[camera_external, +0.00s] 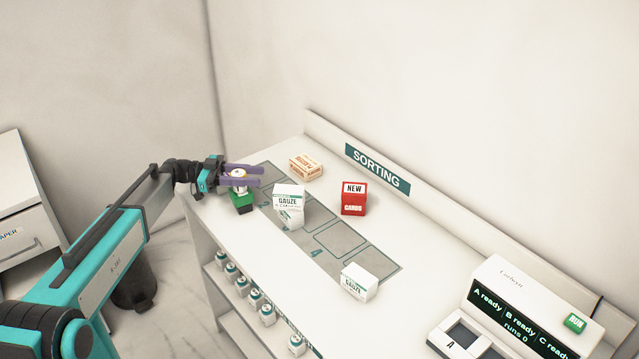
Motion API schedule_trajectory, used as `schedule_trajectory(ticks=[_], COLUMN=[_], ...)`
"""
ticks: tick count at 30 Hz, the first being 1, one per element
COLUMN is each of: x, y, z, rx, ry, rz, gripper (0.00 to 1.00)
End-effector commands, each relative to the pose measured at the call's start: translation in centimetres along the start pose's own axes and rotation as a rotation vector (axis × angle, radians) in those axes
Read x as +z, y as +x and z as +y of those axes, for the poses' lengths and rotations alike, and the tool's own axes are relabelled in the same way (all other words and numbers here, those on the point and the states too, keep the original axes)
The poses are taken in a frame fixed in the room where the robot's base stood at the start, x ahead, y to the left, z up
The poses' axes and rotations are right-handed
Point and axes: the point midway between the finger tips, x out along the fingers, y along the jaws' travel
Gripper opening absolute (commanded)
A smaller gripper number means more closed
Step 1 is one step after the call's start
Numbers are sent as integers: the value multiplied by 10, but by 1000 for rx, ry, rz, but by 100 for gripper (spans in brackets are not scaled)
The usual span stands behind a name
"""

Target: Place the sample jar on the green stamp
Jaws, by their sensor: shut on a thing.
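The sample jar (239,187) is small and white, with a yellowish mark on its top. My gripper (257,175), with purple fingers, is shut around the jar near the far left end of the white counter. The green stamp (243,201) is a small green block with a dark lower part, standing on the counter directly below the jar in this view. The jar looks upright. Its lower end overlaps the stamp's top in the picture, and I cannot tell whether they touch. The fingers hide part of the jar.
A plaster box (306,167), gauze boxes (289,197), a red card box (353,199) and another white box (358,282) stand on the counter (290,270). A grey marked strip (343,238) runs between them. An analyser (525,310) is at the right. Several jars (255,299) line the shelf below.

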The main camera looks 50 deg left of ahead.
Motion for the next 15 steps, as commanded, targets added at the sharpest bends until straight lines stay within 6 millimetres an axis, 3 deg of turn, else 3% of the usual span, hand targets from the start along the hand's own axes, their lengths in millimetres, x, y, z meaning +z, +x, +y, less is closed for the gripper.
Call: schedule_trajectory(ticks=[6,7,10,15], x=[3,3,2,2], y=[0,0,0,0], z=[0,0,0,0], rx=[0,0,0,0], ry=[0,0,0,0], rz=[0,0,0,0], gripper=[13,37,54,54])
